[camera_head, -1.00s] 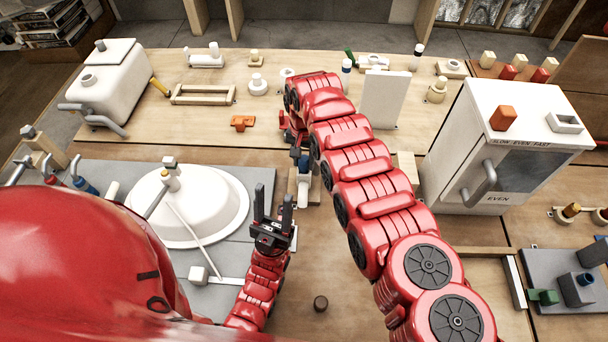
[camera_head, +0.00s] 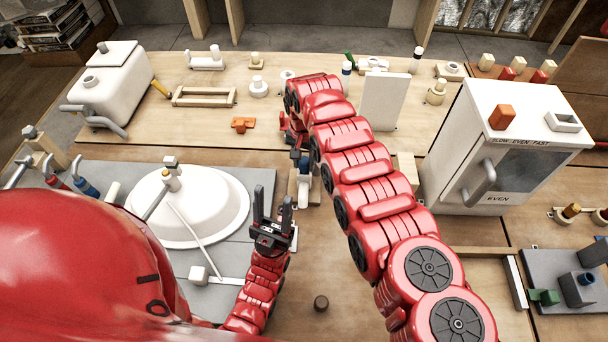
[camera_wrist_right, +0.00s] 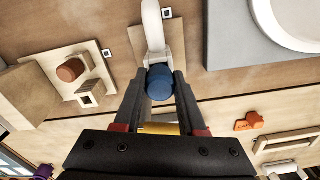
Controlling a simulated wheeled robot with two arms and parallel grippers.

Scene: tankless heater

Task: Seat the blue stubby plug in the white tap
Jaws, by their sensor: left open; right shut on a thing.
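The blue stubby plug (camera_wrist_right: 159,84) is between the fingertips of my right gripper (camera_wrist_right: 161,76) in the right wrist view. It sits at the near end of the white tap (camera_wrist_right: 153,32) and overlaps it in the picture. I cannot tell how far it is in. In the head view my right gripper (camera_head: 299,157) is over the white tap (camera_head: 303,187), and the arm and fingers hide most of the plug. My left gripper (camera_head: 272,203) is open and empty, with its fingers pointing up, left of and nearer than the tap.
A white basin (camera_head: 215,205) on a grey mat stands left of the tap. A white heater box (camera_head: 455,150) stands at the right. An orange bracket (camera_head: 243,123) and a wooden frame (camera_head: 204,101) lie farther back.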

